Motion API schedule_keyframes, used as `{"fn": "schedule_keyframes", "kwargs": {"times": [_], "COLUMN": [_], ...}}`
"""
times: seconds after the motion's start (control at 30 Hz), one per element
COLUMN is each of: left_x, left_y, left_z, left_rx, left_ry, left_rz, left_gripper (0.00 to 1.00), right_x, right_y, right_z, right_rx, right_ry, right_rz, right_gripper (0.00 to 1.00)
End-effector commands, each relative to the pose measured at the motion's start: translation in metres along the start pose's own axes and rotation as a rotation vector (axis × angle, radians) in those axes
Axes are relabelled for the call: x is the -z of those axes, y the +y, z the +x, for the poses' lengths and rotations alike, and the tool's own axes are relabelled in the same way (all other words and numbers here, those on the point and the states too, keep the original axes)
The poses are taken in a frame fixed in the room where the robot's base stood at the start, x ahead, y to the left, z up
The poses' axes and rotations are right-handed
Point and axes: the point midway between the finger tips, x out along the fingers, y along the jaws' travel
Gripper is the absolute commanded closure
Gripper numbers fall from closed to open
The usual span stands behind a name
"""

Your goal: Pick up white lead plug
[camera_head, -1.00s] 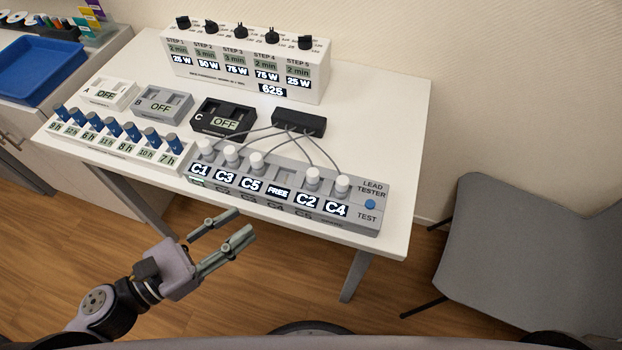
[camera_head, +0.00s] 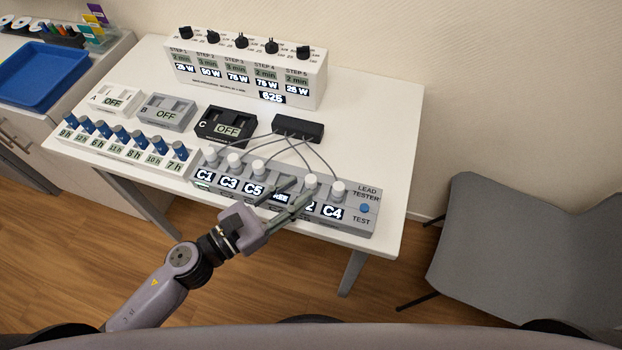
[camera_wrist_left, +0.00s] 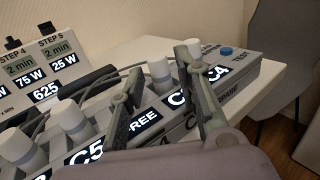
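The grey lead tester (camera_head: 350,215) lies along the table's front edge. White lead plugs stand upright in its sockets: C1 (camera_head: 210,154), C3 (camera_head: 234,160), C5 (camera_head: 258,167), C2 (camera_head: 311,181) and C4 (camera_head: 338,188). The socket marked FREE has no plug. My left gripper (camera_head: 298,191) is open over the tester, around the FREE and C2 places, partly hiding their labels. In the left wrist view, the C2 plug (camera_wrist_left: 160,76) shows between the two spread fingers. The C4 plug (camera_wrist_left: 194,48) is partly behind the right finger. My right gripper is not in view.
Grey leads run from the plugs to a black box (camera_head: 298,128) behind the tester. The step panel (camera_head: 250,80), the OFF units and a row of blue-knobbed timers (camera_head: 120,143) share the table. A grey chair (camera_head: 500,240) stands at right.

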Motion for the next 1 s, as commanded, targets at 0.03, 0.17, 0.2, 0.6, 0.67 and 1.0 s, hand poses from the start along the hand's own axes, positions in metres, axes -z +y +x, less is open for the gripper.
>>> {"fn": "schedule_keyframes", "kwargs": {"times": [0.03, 0.17, 0.2, 0.6, 0.67, 1.0], "left_x": [-0.003, -0.007, -0.007, -0.001, -0.001, -0.001], "left_y": [0.001, 0.004, 0.004, 0.003, 0.003, 0.003], "left_z": [0.005, 0.025, 0.032, 0.050, 0.050, 0.049], "left_rx": [-0.001, -0.001, -0.001, -0.001, -0.001, -0.001], "left_ry": [-0.001, -0.003, -0.003, 0.000, 0.000, 0.000], "left_rz": [0.000, -0.001, -0.001, 0.000, 0.000, -0.001], "left_gripper": [0.70, 0.70, 0.70, 0.70, 0.72, 0.95], "right_x": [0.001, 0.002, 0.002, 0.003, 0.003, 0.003], "right_y": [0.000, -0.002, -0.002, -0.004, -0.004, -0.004], "right_z": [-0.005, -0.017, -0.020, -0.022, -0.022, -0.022], "right_rx": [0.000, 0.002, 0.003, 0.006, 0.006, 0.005], "right_ry": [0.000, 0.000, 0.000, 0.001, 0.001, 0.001], "right_rz": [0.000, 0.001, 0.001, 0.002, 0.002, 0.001], "right_gripper": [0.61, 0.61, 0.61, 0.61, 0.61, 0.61]}}
